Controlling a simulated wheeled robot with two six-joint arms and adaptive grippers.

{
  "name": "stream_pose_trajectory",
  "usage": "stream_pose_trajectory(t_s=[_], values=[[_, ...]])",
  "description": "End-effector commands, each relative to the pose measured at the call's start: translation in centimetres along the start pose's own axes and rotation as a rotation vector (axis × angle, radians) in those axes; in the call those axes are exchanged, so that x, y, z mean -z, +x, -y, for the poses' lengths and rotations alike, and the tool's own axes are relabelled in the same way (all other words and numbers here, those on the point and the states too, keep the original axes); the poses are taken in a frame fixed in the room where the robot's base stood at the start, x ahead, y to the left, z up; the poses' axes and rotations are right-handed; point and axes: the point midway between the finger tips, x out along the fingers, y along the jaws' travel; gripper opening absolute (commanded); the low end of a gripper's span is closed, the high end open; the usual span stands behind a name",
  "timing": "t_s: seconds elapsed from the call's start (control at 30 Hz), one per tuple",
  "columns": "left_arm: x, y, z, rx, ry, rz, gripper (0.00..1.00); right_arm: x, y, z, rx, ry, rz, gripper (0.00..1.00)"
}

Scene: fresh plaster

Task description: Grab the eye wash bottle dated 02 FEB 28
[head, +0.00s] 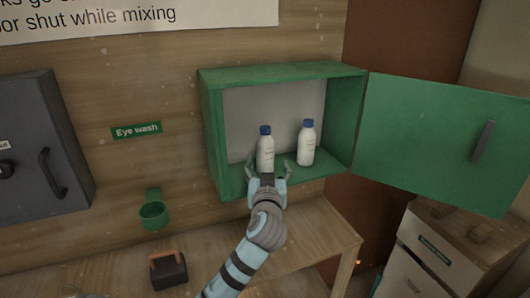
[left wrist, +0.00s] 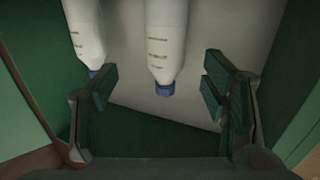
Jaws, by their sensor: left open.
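Two white bottles with blue caps stand upright in the open green cabinet (head: 213,140). The left bottle (head: 265,152) is in front of my left gripper (head: 268,171), which is open with one finger to either side of the bottle's lower part in the head view. The right bottle (head: 306,143) stands a little apart. The left wrist view is upside down: one bottle (left wrist: 165,40) shows centred between the open fingers (left wrist: 160,82), the other (left wrist: 85,35) to the left. Both labels carry small print, and I cannot read the dates. My right gripper is not in view.
The cabinet door (head: 435,135) stands open to the right. An "Eye wash" sign (head: 136,130) and a green holder (head: 153,212) are on the wall at left. A grey box (head: 35,150) hangs far left. A wooden bench (head: 320,235) is below with a dark orange-handled object (head: 168,270).

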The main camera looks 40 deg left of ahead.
Motion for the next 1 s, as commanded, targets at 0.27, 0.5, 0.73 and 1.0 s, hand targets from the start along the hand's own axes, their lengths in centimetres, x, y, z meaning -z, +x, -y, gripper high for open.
stream_pose_trajectory(t_s=[0.27, 0.5, 0.73, 1.0], values=[[0.0, 3.6, 0.3, 0.001, 0.004, 0.003, 0.68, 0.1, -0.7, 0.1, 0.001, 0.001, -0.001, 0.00], [-0.2, 7.6, 0.8, 0.000, 0.002, 0.002, 0.68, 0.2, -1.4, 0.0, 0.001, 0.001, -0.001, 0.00], [-0.3, 7.8, 0.8, -0.001, 0.002, 0.003, 0.64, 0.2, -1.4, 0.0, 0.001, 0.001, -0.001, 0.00], [-0.3, 7.8, 0.8, -0.002, 0.002, 0.003, 0.21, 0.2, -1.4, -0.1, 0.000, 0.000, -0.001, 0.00]])
